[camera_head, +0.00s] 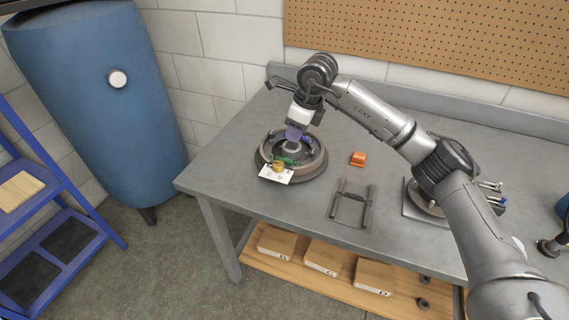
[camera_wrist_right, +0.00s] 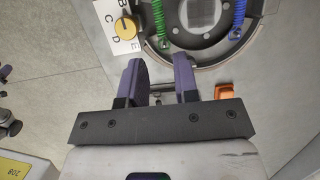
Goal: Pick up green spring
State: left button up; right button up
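The green spring (camera_wrist_right: 162,24) lies in the round brake drum (camera_wrist_right: 200,62), at the top of the right wrist view. In the head view the green spring (camera_head: 286,160) is small, at the drum's front rim (camera_head: 312,174). My right gripper (camera_wrist_right: 159,60) has its two purple fingers apart with nothing between them. Its fingertips are just below the green spring in the wrist view. In the head view my right gripper (camera_head: 297,132) points down over the drum. The left gripper is not in view.
A blue spring (camera_wrist_right: 238,14) lies to the right in the drum. A yellow knob (camera_wrist_right: 125,28) on a lettered white card (camera_wrist_right: 110,14) sits beside the green spring. An orange block (camera_head: 358,158) and a dark metal frame (camera_head: 351,204) lie on the grey table (camera_head: 225,180).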

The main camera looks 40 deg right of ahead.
jog(key=b, duration=0.1)
send_over(286, 159)
jog(key=s, duration=0.1)
jog(key=f, duration=0.4)
jog(key=shift+s+d+f, duration=0.1)
jog(key=shift+d+f, duration=0.25)
jog(key=shift+f, duration=0.05)
jog(key=shift+b+x, duration=1.3)
jog(key=shift+x, duration=0.95)
jog(key=shift+f, duration=0.4)
jog(key=shift+c, duration=0.7)
grip_shut()
